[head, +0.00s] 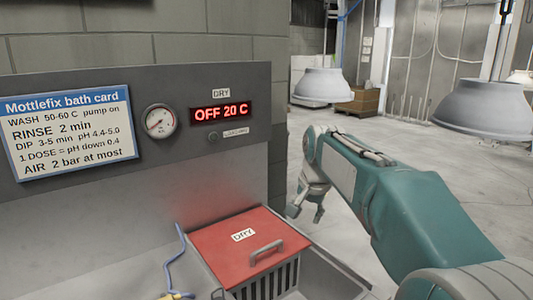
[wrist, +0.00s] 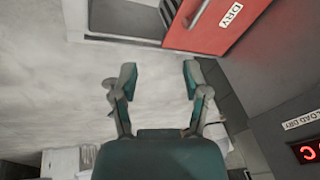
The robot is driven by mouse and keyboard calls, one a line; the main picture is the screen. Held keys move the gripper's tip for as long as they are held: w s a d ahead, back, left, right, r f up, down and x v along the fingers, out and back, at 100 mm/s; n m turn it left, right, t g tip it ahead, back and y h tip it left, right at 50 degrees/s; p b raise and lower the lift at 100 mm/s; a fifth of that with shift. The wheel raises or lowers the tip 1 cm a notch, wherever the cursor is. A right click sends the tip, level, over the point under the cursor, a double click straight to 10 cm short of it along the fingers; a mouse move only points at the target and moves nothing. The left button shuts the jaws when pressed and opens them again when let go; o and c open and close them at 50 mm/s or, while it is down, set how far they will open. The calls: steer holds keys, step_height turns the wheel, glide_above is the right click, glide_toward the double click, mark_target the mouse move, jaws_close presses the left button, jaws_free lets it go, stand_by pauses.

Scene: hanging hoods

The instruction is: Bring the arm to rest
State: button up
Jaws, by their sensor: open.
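My teal and grey arm reaches forward from the lower right of the head view. My gripper (head: 308,202) hangs at its far end, just right of the grey bench and apart from it. In the wrist view my gripper (wrist: 158,78) has its two fingers spread with nothing between them. Beyond the fingertips in that view are the bench edge and a red lid (wrist: 215,25) marked DRY. The floor shows between and beside the fingers.
The red DRY lid (head: 245,245) with a handle covers a slotted bin. A panel carries a bath card (head: 68,132), a gauge (head: 160,120) and a display (head: 221,112) reading OFF 20 C. Hoods (head: 322,86) (head: 495,115) hang right of the panel. Open floor lies below them.

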steer(key=s+d+n+t, duration=0.1)
steer(key=s+d+n, duration=0.25)
steer(key=s, duration=1.35)
steer(key=s+d+f+n, duration=0.1)
steer(key=s+f, duration=0.3)
steer(key=s, duration=0.2)
steer(key=s+d+f+n+t, duration=0.1)
steer(key=s+f, duration=0.3)
steer(key=s, duration=0.2)
steer(key=shift+s+d+n+h, duration=0.3)
steer(key=shift+s+n+h, duration=0.05)
steer(key=shift+h, duration=0.05)
